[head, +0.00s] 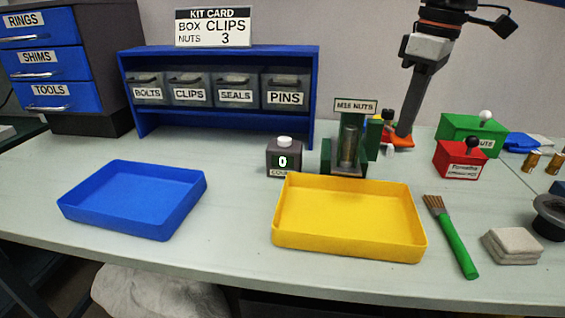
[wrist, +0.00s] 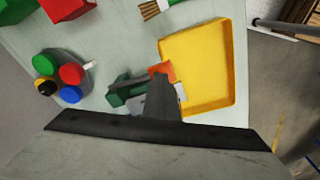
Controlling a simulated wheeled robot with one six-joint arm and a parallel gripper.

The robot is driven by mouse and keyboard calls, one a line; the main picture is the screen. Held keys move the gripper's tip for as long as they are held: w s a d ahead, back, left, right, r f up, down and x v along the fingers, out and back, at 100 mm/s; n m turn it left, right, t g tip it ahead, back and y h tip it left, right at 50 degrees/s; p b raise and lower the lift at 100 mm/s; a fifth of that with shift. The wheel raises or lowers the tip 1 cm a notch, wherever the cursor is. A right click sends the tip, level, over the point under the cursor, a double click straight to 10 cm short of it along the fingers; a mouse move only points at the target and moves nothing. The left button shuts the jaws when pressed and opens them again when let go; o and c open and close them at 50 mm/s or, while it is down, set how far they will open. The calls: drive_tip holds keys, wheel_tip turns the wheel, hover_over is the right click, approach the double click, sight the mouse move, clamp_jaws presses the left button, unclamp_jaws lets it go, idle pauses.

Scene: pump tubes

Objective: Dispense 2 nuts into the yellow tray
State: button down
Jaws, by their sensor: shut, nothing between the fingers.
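The yellow tray (head: 350,215) sits empty at the front middle of the table; it also shows in the wrist view (wrist: 238,60). Behind it stands the green nut dispenser (head: 328,158), with a clear tube and a sign reading M16 NUTS; part of it shows in the wrist view (wrist: 120,92). A dark counter box (head: 284,160) beside it reads 0. My gripper (head: 404,134) is shut and empty, pointing down just right of the dispenser. An orange piece (head: 402,142) is at its fingertips; it also shows in the wrist view (wrist: 161,70). I cannot tell whether they touch.
A blue tray (head: 135,229) stands empty at left. A cluster of coloured knobs (wrist: 62,76) is near the dispenser. Green (head: 455,127) and red (head: 461,160) boxes stand right. A brush (head: 462,250) and a stack of pads (head: 511,246) lie right of the yellow tray.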

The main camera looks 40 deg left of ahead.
drive_tip(key=shift+f, duration=1.65)
drive_tip(key=shift+r, duration=0.15)
wheel_tip(320, 180, up, 10)
idle(0.3)
drive_tip(key=shift+f, duration=3.45)
